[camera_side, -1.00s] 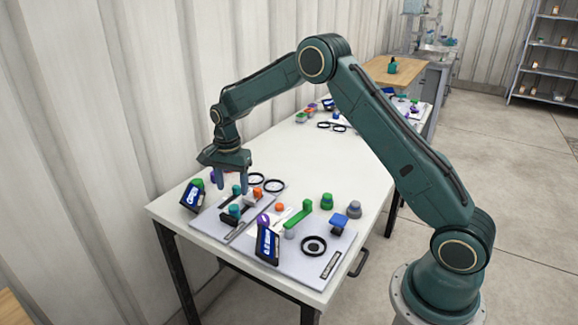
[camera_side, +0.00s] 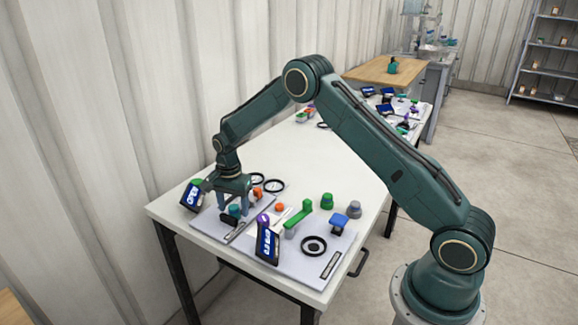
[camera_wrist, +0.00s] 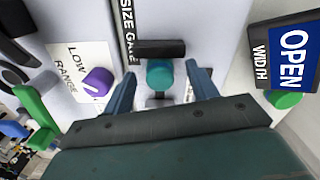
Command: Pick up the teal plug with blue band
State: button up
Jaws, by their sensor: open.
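A teal plug (camera_wrist: 160,73) shows end-on in the middle of the wrist view, beside a black block. A teal plug also shows between the fingers in the side view (camera_side: 234,210). I cannot make out a blue band on it. My gripper (camera_wrist: 161,72) is open and points down over the left panel. Its two blue-grey fingers stand on either side of the teal plug, with a gap on each side. In the side view my gripper (camera_side: 233,212) is low over the panel and partly hides the parts around it.
The black block (camera_wrist: 158,49) lies close to the plug. A purple knob (camera_wrist: 98,82) and an OPEN WIDTH sign (camera_wrist: 285,55) flank the fingers. A green handle (camera_side: 300,218), a blue-topped part (camera_side: 339,222) and black rings (camera_side: 273,186) stand elsewhere on the white table.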

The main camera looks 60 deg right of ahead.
aim_at(233, 206)
jog(key=shift+f, duration=0.8)
jog(key=c, duration=1.2)
jog(key=shift+o, duration=0.2)
jog(key=shift+r, duration=0.15)
notch_tip(233, 206, up, 20)
